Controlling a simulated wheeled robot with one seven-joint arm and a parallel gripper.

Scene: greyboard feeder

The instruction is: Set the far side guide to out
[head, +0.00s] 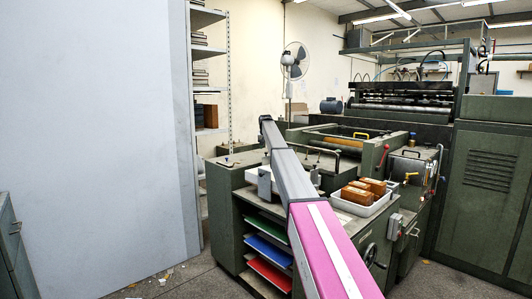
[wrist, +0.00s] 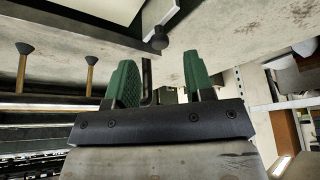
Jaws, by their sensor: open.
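The greyboard feeder (head: 222,172) is a dark green machine in the middle of the head view. My arm reaches away over its top. I cannot clearly pick out the far side guide in the head view; small upright metal plates (head: 265,181) show beside my arm on the feeder top. In the wrist view my gripper (wrist: 157,70) has its green fingers apart with nothing held between them. A dark round knob (wrist: 159,41) shows beyond the fingers, near a pale plate edge; whether it belongs to the side guide I cannot tell. My gripper is not distinguishable in the head view.
Two brass posts with dark heads (wrist: 93,52) stand left of the fingers in the wrist view. A white tray with brown blocks (head: 366,205) sits on the feeder's right. Coloured sheets (head: 268,250) lie on shelves below. A grey panel (head: 95,140) fills the left.

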